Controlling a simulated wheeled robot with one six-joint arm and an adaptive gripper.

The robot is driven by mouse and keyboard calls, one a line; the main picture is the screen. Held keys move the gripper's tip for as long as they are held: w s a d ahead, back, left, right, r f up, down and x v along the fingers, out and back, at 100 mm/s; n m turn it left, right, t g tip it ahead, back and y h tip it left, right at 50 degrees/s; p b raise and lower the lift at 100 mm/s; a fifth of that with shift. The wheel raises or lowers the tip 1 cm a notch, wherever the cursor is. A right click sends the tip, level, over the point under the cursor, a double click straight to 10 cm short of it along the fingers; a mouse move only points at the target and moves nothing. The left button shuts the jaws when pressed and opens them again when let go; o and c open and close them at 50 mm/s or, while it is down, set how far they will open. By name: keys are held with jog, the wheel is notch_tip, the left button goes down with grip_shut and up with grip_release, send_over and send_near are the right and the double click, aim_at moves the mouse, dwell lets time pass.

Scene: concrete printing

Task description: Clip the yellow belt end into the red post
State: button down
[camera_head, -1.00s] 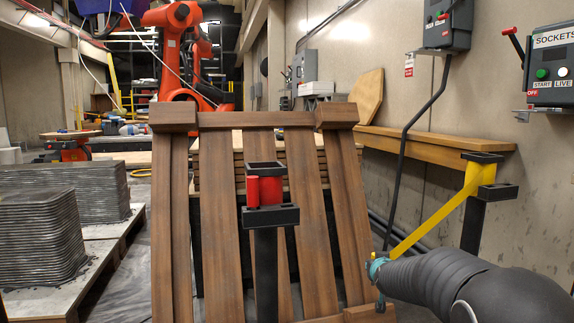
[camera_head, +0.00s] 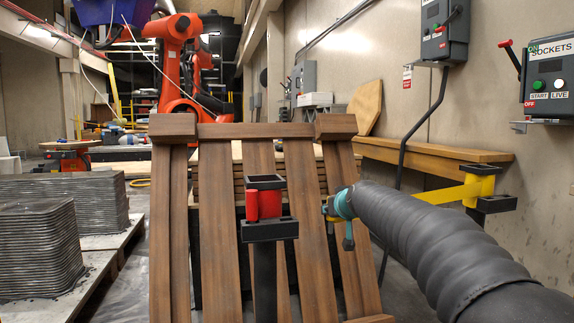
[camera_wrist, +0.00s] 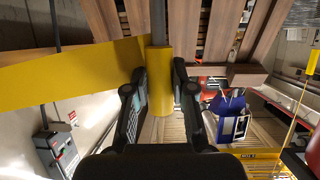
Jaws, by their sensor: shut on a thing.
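The red post (camera_head: 264,202) stands upright in the middle of the head view, a red clip part with a square black top on a dark pole. The yellow belt (camera_head: 440,194) runs from the yellow reel on the right-hand post (camera_head: 480,188) to behind my arm. In the wrist view the yellow belt (camera_wrist: 75,75) stretches left from its end, a yellow cylinder (camera_wrist: 159,92). My gripper (camera_head: 328,209) is shut on this end; its two dark fingers (camera_wrist: 159,88) flank it. It is right of the red post, apart from it. The belt end is hidden in the head view.
A slatted wooden structure (camera_head: 219,230) stands behind the red post. Stacked grey printed pieces (camera_head: 40,255) are on the left. A wooden shelf (camera_head: 425,152) and control boxes (camera_head: 548,80) line the right wall. An orange robot arm (camera_head: 172,65) stands at the back.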

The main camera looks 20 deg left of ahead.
jog(key=s+a+r+n+g+y, duration=0.1)
jog(key=s+a+r+y, duration=0.2)
jog(key=r, duration=0.4)
jog(key=s+a+r+n+g, duration=0.1)
jog(key=s+a+r+n, duration=0.1)
jog(key=s+a+r, duration=0.4)
notch_tip(320, 180, up, 9)
jog(key=n+g+y, duration=0.1)
jog(key=n+y, duration=0.1)
send_over(278, 187)
notch_tip(278, 187, down, 7)
jog(key=s+d+g, duration=0.1)
jog(key=d, duration=0.1)
jog(key=shift+s+d+f+n, duration=0.2)
jog(key=shift+s+d+n, duration=0.05)
jog(key=shift+s+n, duration=0.05)
jog(key=shift+d+b, duration=0.15)
jog(key=shift+b, duration=0.25)
jog(key=shift+s+f+b, duration=0.15)
jog(key=shift+f+b, duration=1.75)
jog(key=shift+f, duration=0.15)
